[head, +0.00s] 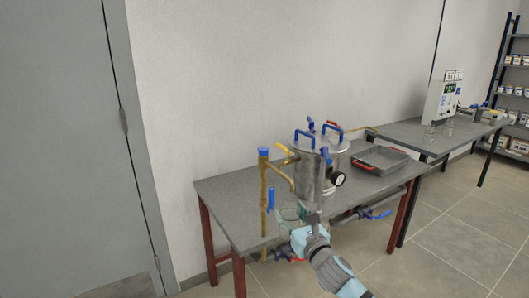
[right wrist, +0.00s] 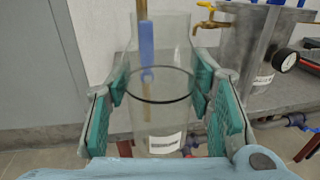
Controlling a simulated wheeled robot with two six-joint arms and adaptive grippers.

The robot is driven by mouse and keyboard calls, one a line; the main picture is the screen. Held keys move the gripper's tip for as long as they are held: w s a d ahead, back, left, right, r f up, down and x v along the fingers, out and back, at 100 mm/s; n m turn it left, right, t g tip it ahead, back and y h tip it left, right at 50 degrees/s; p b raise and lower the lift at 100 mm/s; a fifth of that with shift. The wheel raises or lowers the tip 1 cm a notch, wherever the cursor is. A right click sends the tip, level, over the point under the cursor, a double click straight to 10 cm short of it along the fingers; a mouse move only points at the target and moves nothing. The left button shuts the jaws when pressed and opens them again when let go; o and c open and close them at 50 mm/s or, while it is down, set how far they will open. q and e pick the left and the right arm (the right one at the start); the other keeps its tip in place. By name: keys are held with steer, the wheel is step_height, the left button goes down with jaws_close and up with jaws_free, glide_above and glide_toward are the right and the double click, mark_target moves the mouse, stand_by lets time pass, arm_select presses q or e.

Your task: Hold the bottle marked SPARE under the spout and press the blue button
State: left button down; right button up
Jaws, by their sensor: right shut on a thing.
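My right gripper (head: 299,230) is at the front edge of the near table, shut on a clear glass vessel (head: 289,214). In the right wrist view the vessel (right wrist: 160,110) stands between the green finger pads of the gripper (right wrist: 166,75). It looks open at the top and empty. It has a small white label (right wrist: 164,144) whose writing I cannot read. A brass pipe with a blue lever (right wrist: 146,45) shows behind and through the glass. I cannot tell which part is the spout, nor pick out the blue button. My left gripper is not in view.
A steel vessel (head: 313,173) with blue handles and a gauge (head: 337,179) stands on the near table (head: 222,195). A brass pipe (head: 264,190) with a blue cap rises beside it. A grey tray (head: 381,160) lies to the right. A white machine (head: 440,102) stands on the far table.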

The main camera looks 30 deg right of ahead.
stand_by(0.4)
steer(key=d+v, duration=0.2)
steer(key=v, duration=0.7)
steer(key=shift+s+a+p, duration=0.15)
steer(key=shift+s+p, duration=0.2)
steer(key=shift+s, duration=0.25)
